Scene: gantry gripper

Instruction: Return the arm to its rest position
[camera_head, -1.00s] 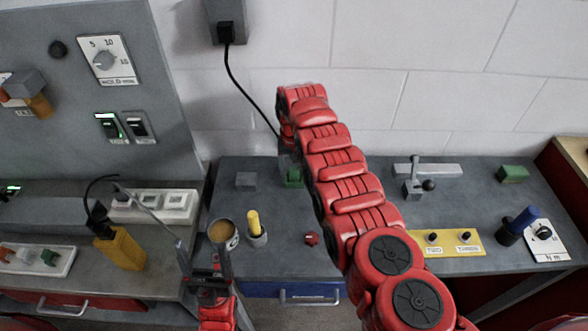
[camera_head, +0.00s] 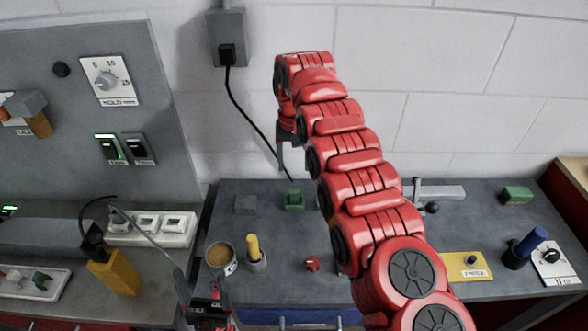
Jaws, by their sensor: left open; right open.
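My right arm, red and segmented, rises from the bottom right and reaches up over the back of the bench. Its gripper (camera_head: 291,160) hangs down at the arm's far end, open and empty, above the bench and apart from the green block (camera_head: 293,200) below it. The lower fingertips are partly hidden by the arm. My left gripper (camera_head: 205,285) is low in the picture, left of centre, with its fingers spread and nothing between them. It is near the cup of brown contents (camera_head: 221,259).
The grey bench (camera_head: 290,235) holds a yellow-handled tool in a holder (camera_head: 254,250), a red knob (camera_head: 312,264), a grey block (camera_head: 246,204), a yellow panel (camera_head: 463,266) and a blue-handled tool (camera_head: 529,245). A power strip (camera_head: 178,230) and yellow box (camera_head: 113,273) stand left. A black cable hangs on the wall.

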